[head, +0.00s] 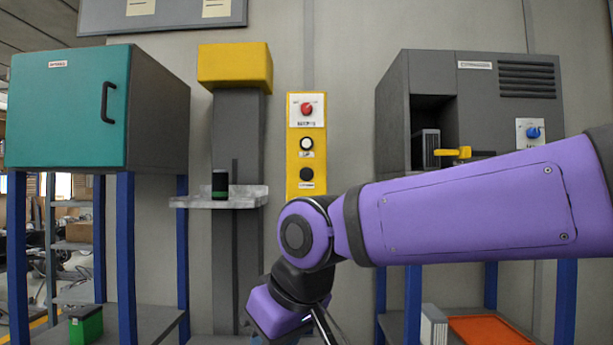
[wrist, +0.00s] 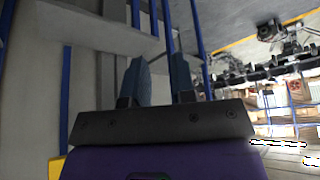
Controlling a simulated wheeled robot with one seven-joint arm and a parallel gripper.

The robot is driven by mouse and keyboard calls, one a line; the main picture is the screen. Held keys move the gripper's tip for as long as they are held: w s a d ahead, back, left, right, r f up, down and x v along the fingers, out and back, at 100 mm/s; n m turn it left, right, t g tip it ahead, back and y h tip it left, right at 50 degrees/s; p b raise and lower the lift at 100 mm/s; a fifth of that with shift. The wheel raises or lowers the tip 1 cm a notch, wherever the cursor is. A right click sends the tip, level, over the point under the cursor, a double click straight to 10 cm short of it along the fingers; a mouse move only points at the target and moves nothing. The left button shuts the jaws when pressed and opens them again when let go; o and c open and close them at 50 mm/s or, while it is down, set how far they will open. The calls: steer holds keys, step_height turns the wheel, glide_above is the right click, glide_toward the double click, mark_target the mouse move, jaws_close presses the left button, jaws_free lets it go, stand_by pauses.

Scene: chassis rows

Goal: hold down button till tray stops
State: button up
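A yellow button panel (head: 319,170) is on the wall in the head view. It carries a white button (head: 306,143) above a black button (head: 306,174); their labels are too small to read surely. Left of it, a pale tray (head: 245,195) juts from a dark grey lift column (head: 238,135) with a yellow top. A black can with a green band (head: 219,184) stands upright on the tray. My gripper hangs low, below the panel and apart from it, its fingers mostly cut off by the head view's bottom edge. In the wrist view, my gripper (wrist: 160,62) has its two fingers apart, nothing between them.
A red knob (head: 307,108) sits on a white plate above the buttons. A teal-doored cabinet (head: 68,108) stands left on blue legs. A grey machine (head: 480,75) with a yellow handle (head: 452,152) and blue knob (head: 533,132) stands right, partly behind my arm. A green box (head: 86,325) sits low left.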

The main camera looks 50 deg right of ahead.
jaws_close()
stand_by(1.4)
